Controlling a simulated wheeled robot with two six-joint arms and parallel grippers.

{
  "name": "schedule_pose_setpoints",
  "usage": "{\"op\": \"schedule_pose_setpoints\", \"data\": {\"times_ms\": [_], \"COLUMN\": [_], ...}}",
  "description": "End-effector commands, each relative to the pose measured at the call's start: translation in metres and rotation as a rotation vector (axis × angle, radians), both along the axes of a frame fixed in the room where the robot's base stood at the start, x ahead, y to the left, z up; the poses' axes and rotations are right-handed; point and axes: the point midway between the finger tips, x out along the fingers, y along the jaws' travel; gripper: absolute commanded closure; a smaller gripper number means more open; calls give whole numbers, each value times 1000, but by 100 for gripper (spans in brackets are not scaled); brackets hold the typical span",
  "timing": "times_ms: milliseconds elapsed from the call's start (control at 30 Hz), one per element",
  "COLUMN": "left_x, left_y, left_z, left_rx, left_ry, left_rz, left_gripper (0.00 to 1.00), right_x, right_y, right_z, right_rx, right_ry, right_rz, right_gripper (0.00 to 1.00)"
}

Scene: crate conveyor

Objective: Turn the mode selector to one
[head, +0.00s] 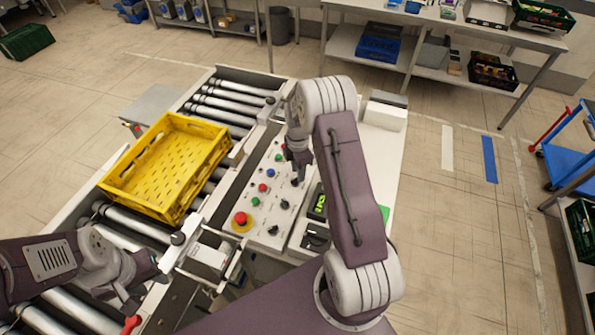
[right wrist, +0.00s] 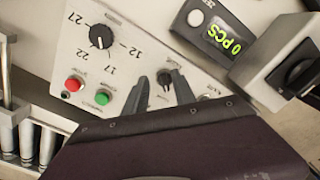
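The control panel (head: 262,215) stands beside the roller conveyor and carries several knobs and buttons. In the right wrist view a small black selector knob (right wrist: 165,78) with a pointer shows between my right gripper's fingertips (right wrist: 160,88). The fingers are apart, one on each side of the knob; I cannot tell whether they touch it. Its label is partly hidden and unreadable. A larger numbered dial (right wrist: 100,36) is to its upper left. In the head view my right gripper (head: 298,178) is over the panel's right edge. My left gripper (head: 135,288) hangs over the front rollers; its opening is unclear.
A yellow crate (head: 190,128) sits on the rollers left of the panel. A red emergency button (head: 241,219) is at the panel's near end. Red (right wrist: 74,84) and green (right wrist: 102,97) buttons lie left of the fingers.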

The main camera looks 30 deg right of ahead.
Motion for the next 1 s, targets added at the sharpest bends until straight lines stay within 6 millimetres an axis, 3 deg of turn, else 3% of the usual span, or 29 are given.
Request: {"op": "schedule_pose_setpoints", "data": {"times_ms": [167,400,433,533,567,1000], "left_x": [0,0,0,0,0,0], "left_y": [0,0,0,0,0,0], "left_z": [6,5,5,5,5,4], "left_rx": [0,0,0,0,0,0], "left_ry": [0,0,0,0,0,0], "left_rz": [0,0,0,0,0,0], "left_gripper": [64,64,64,64,64,64], "right_x": [0,0,0,0,0,0], "right_y": [0,0,0,0,0,0], "right_z": [-17,-20,-20,-20,-20,-19], "right_rx": [0,0,0,0,0,-2], "right_ry": [0,-1,-1,-1,-2,-4], "right_rz": [0,0,0,0,0,-63], "right_gripper": [68,68,71,99,100,100]}}
